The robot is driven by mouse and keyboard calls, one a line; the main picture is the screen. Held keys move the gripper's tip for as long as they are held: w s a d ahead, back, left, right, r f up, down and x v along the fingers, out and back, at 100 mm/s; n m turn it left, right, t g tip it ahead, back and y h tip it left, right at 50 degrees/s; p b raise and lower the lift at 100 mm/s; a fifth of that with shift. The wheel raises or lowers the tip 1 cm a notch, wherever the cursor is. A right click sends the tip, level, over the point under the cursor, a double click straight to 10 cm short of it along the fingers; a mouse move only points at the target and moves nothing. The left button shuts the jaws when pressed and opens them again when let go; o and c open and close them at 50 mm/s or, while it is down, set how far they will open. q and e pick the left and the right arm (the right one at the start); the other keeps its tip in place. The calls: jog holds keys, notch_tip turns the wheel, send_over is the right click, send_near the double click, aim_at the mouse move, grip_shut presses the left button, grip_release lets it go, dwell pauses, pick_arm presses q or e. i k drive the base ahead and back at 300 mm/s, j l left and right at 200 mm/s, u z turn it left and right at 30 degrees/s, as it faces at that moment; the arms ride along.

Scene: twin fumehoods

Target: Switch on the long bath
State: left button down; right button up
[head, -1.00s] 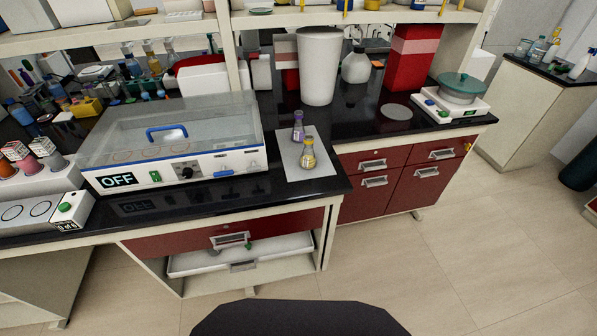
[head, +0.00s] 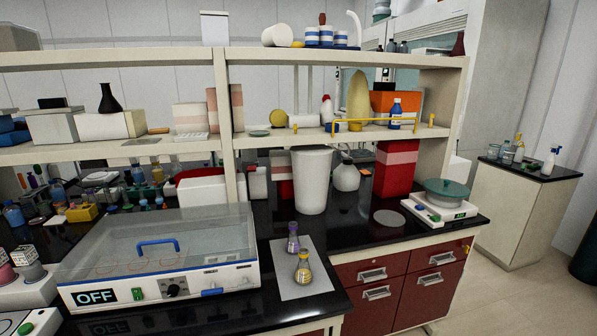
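The long bath (head: 160,262) is a wide white box on the black bench at the left, with a clear lid and a blue handle (head: 158,245). Its lid is down. Its display (head: 96,297) reads OFF. On its front panel are a green switch (head: 138,294), a black dial (head: 173,290) and a blue part (head: 212,292) at the right. Neither of my grippers shows in the head view.
A grey mat (head: 303,282) right of the bath holds a purple flask (head: 293,240) and a yellow flask (head: 304,268). A balance (head: 440,210) stands at the bench's right. Shelves (head: 150,152) rise behind. Open floor (head: 520,290) lies at the right.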

aim_at(137, 293)
jog(key=u, duration=1.3)
